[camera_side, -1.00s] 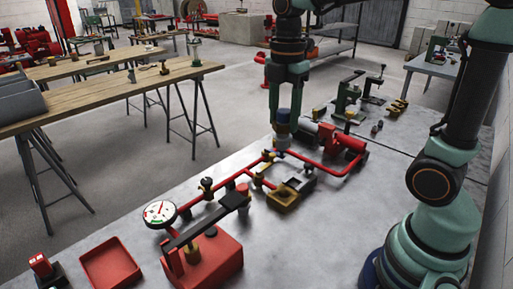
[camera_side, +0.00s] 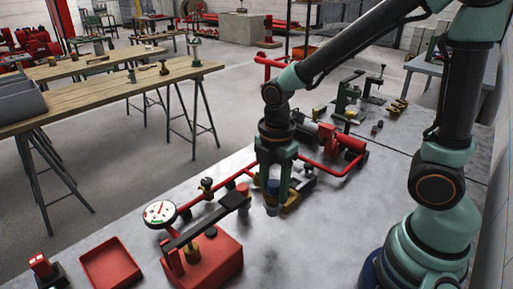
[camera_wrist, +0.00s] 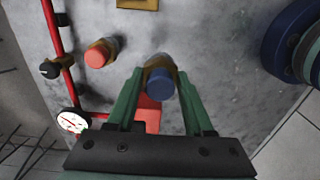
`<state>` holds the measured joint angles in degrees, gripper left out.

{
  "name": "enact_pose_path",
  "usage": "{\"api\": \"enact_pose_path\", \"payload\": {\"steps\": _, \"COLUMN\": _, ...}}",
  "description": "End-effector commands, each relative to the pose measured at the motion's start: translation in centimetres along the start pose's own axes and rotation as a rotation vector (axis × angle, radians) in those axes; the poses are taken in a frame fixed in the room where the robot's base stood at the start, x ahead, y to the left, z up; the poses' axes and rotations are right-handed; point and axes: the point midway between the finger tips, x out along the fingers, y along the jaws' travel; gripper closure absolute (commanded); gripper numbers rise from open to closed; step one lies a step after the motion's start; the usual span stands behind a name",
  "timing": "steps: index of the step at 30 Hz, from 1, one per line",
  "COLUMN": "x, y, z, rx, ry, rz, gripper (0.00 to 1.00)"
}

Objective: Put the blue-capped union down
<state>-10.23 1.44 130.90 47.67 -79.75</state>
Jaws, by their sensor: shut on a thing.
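The blue-capped union (camera_side: 272,187) is upright between the fingers of my gripper (camera_side: 273,193), over the bench in front of the red pipework.
A red-capped part (camera_wrist: 97,55) stands close by to the left in the wrist view. A red pump box with a black lever (camera_side: 205,258), a gauge (camera_side: 159,212) and a red tray (camera_side: 110,263) are at front left. A yellow block (camera_side: 291,200) is just behind my gripper.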

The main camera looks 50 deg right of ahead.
Motion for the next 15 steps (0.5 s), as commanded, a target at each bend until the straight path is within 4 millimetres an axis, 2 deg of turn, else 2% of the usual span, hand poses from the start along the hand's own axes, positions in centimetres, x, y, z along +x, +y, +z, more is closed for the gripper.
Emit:
{"api": "enact_pose_path", "payload": {"steps": 3, "x": 1.9, "y": 0.0, "z": 0.0, "rx": 0.0, "ry": 0.0, "rz": -0.002, "gripper": 1.0}}
{"api": "enact_pose_path", "payload": {"steps": 10, "x": 3.5, "y": 0.0, "z": 0.0, "rx": 0.0, "ry": 0.0, "rz": -0.001, "gripper": 1.0}}
{"api": "enact_pose_path", "payload": {"steps": 15, "x": 5.6, "y": 0.0, "z": 0.0, "rx": 0.0, "ry": -0.001, "rz": -0.003, "gripper": 1.0}}
